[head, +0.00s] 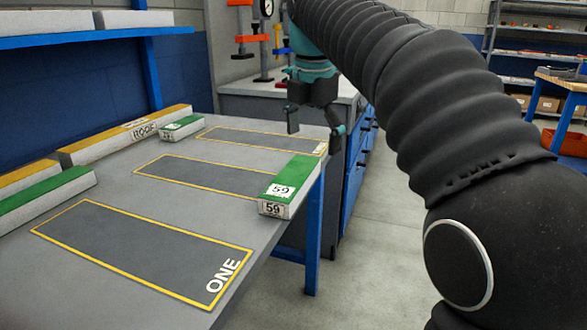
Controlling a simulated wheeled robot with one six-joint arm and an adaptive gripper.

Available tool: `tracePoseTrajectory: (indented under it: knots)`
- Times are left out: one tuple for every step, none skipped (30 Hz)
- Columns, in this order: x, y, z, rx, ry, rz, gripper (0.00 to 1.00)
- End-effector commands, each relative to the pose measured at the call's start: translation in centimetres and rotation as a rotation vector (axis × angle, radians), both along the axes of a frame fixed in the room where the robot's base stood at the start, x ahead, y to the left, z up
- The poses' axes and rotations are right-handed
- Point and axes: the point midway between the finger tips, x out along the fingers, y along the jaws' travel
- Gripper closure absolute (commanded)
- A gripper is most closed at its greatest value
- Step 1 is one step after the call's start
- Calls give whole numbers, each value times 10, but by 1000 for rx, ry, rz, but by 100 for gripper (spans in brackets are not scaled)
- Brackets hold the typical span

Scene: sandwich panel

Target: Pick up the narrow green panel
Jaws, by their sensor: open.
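Several green-topped panels with pale sides lie on the grey table. One green panel (292,180) with a white "59" label lies at the table's right edge, across the end of the middle marked area. A smaller-looking green panel (183,127) with a label lies at the back, and a long green panel (45,196) lies at the left. I cannot tell for sure which is the narrow one. My gripper (314,131) is open and empty, its fingers pointing down. In the picture it is above and slightly right of the "59" panel, apart from it.
Yellow-topped panels (125,136) lie along the table's left side. Yellow-outlined dark areas mark the table (262,275), the nearest reading "ONE". A workbench with blue drawers (359,165) stands behind my gripper. Floor (370,265) is clear to the right.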

Motion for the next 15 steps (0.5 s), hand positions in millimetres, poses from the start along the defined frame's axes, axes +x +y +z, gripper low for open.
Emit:
tracePoseTrajectory:
  knots:
    - [10,10,12,-20,15,92,3]
    - [14,15,15,-30,23,147,3]
    - [18,21,19,-42,32,213,3]
    - [21,24,22,-52,39,258,3]
    - [23,28,24,-58,46,298,3]
    - [26,31,26,-66,53,342,3]
    - [27,33,27,-71,56,369,3]
    - [28,35,28,-75,60,394,3]
    - [29,37,29,-80,64,418,3]
    - [30,38,29,-82,67,431,3]
    - [31,39,28,-84,68,442,3]
    - [31,39,26,-85,70,450,3]
    - [31,39,24,-86,71,453,3]
    - [32,39,21,-86,70,455,3]
    - [32,39,16,-86,71,455,3]
